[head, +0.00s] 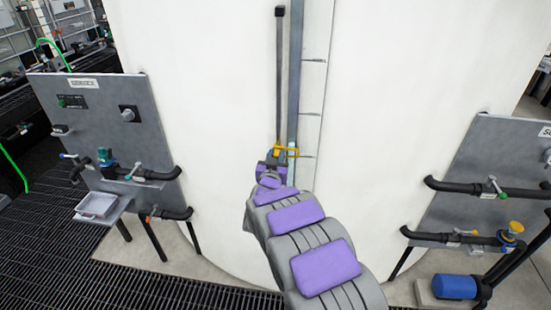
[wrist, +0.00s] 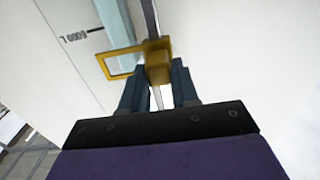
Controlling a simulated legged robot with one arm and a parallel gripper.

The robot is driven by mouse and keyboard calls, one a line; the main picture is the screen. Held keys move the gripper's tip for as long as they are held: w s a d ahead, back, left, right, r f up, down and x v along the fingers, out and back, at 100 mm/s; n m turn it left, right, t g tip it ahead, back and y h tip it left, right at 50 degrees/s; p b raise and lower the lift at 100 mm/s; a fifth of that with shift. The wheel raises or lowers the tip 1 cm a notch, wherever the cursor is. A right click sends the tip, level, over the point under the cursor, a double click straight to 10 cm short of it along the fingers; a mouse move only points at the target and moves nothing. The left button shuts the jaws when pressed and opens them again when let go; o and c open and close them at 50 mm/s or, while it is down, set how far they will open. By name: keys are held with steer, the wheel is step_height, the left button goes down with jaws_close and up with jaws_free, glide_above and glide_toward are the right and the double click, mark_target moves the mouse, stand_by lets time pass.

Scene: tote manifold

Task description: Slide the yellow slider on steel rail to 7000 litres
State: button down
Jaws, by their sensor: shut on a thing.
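The yellow slider (head: 290,151) sits on the steel rail (head: 279,85), which runs up the front of the white tank. In the wrist view the slider (wrist: 158,66) is a yellow block with an open rectangular frame (wrist: 118,64) to its left. My gripper (wrist: 158,84) is shut on the yellow block, with one dark finger on each side. In the head view my gripper (head: 275,160) is at the slider, partly hidden by my arm. The scale's writing is too small to read there.
The white tank (head: 400,80) fills the middle. A grey panel with valves and pipes (head: 100,125) stands left, with a small tray (head: 97,206). Another piped panel (head: 480,165) and a blue pump (head: 455,287) stand right. The rail above the slider looks clear.

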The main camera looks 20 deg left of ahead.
step_height(320, 180, up, 14)
steer(key=p, duration=0.6)
steer(key=shift+a+f, duration=0.1)
steer(key=shift+f, duration=0.15)
steer(key=c, duration=1)
jaws_free()
steer(key=shift+s, duration=0.2)
steer(key=shift+o, duration=0.4)
steer(key=shift+w+f, duration=0.1)
steer(key=shift+w, duration=0.05)
steer(key=b+v, duration=0.1)
steer(key=v, duration=1.6)
